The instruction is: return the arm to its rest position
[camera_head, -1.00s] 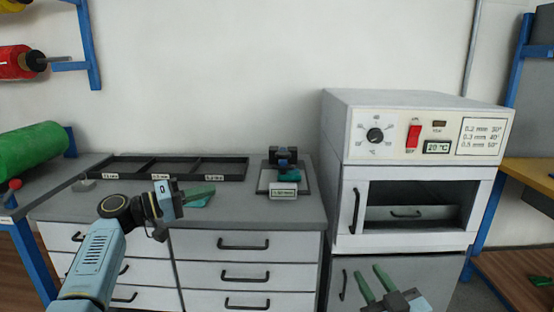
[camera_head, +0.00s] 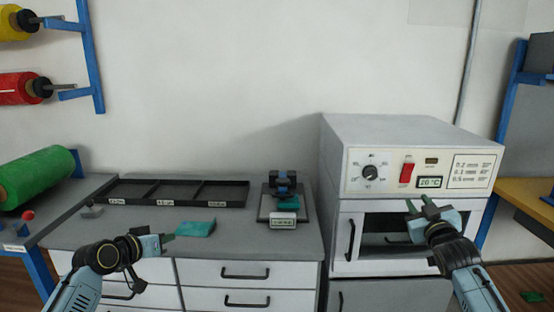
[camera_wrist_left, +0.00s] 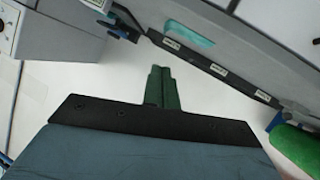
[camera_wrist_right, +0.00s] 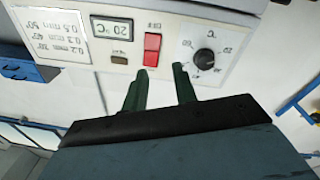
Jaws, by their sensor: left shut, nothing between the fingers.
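My left gripper (camera_head: 168,239) is over the counter's front edge at the left, in front of a teal piece (camera_head: 196,229) that lies on the countertop. Its green fingers are together with nothing between them, as the left wrist view (camera_wrist_left: 161,75) also shows. My right gripper (camera_head: 421,207) is raised in front of the oven (camera_head: 345,150), just below its control panel. Its fingers stand apart and empty, and they show in the right wrist view (camera_wrist_right: 160,75) with a gap between them.
A black three-compartment tray (camera_head: 240,199) stands at the back of the counter. A dark device with a teal piece and a small display (camera_head: 284,219) stands right of it. A green roll (camera_head: 38,178) is at the left. A green piece (camera_head: 533,297) lies on the floor at right.

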